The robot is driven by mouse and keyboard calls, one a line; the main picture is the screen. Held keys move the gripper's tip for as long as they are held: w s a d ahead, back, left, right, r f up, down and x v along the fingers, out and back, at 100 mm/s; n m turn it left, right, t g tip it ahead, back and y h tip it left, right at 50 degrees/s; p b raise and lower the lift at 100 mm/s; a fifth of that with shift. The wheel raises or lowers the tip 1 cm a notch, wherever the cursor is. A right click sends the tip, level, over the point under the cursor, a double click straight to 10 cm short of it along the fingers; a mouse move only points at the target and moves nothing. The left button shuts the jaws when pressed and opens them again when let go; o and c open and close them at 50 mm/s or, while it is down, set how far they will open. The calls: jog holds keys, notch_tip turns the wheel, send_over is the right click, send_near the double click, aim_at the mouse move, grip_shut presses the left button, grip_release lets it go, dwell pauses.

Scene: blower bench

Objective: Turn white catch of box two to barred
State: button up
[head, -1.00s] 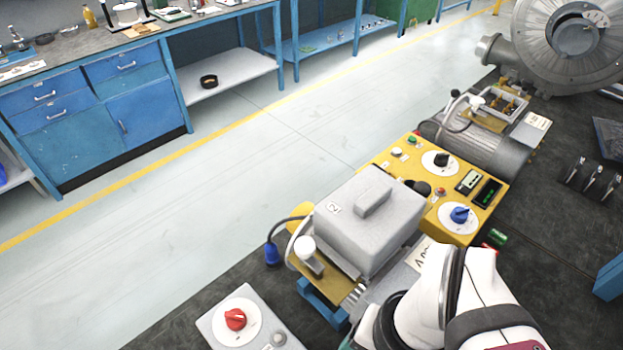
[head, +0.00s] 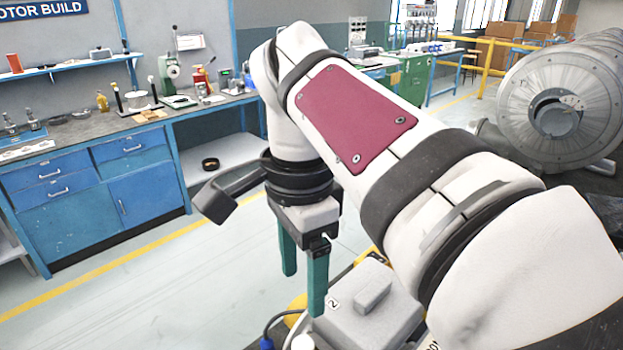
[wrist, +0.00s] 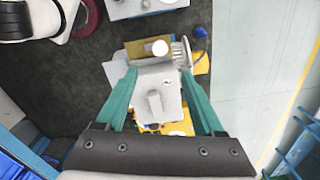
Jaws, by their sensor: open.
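Box two is a grey box (head: 368,312) with a raised handle and a small "2" label, low in the head view; it also shows in the wrist view (wrist: 155,84). Its white catch has a round white knob (wrist: 160,47), on a yellow plate beside the box's end in the wrist view. In the head view only part of the knob (head: 302,342) shows at the bottom edge. Its barred marking cannot be read. My gripper (head: 303,294) is open and empty, its green fingers pointing down above the box. In the wrist view its fingers (wrist: 158,73) lie either side of the box.
A cable with a blue plug (wrist: 200,32) is close to the knob. A grey panel (wrist: 145,7) lies past the catch. A yellow panel (wrist: 150,129) is on the box's other side. The blower (head: 560,110) stands at the right. Blue cabinets (head: 90,185) are across the aisle.

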aim_at(304, 344)
notch_tip(304, 344, down, 13)
jog(key=shift+r, duration=0.1)
grip_shut()
dwell(0.3)
